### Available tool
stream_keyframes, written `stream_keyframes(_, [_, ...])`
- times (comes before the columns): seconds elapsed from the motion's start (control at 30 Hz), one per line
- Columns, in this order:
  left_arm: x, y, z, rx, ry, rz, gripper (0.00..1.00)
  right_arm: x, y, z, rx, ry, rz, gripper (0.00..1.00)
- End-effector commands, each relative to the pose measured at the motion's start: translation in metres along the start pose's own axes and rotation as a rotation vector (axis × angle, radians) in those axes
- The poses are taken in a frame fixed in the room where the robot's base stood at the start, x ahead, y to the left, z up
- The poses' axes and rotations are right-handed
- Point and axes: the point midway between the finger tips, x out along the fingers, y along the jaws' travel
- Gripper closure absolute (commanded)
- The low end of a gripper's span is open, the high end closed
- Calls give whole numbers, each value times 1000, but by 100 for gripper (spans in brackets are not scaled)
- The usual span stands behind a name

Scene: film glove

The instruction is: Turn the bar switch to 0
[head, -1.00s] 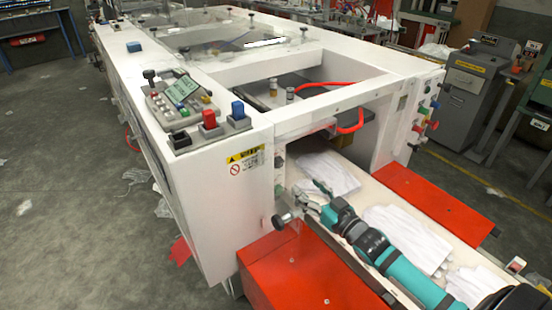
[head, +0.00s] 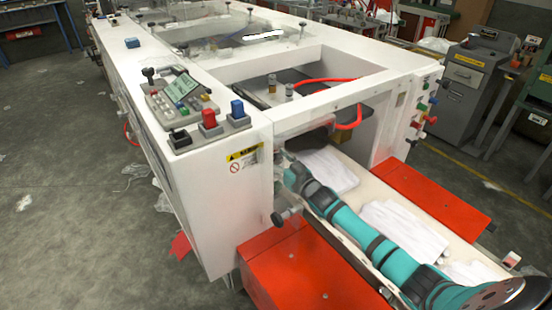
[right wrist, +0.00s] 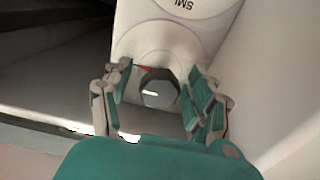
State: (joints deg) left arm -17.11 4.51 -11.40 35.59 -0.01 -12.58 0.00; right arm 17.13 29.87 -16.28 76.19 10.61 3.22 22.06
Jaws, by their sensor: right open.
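A dark faceted switch knob (right wrist: 160,90) with a short white line sits on a white round plate in the right wrist view. The white line lies nearly level in that picture. A small red mark shows at the knob's upper left. My right gripper (right wrist: 158,78) is open, with teal-padded fingers on the left and right of the knob; a gap shows on both sides. In the head view my right gripper (head: 289,166) is at the inner face of the white machine's front corner, and the knob is hidden there. My left gripper is not in view.
The white machine (head: 220,150) has a panel with red, blue and black buttons on top. A black-knobbed lever (head: 285,215) sticks out near my wrist. Red covers (head: 300,275) flank the belt, which carries white gloves (head: 395,225). A round lettered plate is above the knob.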

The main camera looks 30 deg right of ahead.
Motion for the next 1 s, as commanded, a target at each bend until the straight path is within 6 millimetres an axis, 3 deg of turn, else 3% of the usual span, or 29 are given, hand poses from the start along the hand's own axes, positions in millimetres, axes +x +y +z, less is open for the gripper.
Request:
stream_keyframes(0.17, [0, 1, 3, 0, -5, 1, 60, 0, 0, 0, 0, 1, 0, 44])
stream_keyframes(0.6, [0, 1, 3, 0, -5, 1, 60, 0, 0, 0, 0, 1, 0, 100])
stream_keyframes(1.0, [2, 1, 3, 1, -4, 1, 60, 0, 0, 0, -90, 1, -1, 100])
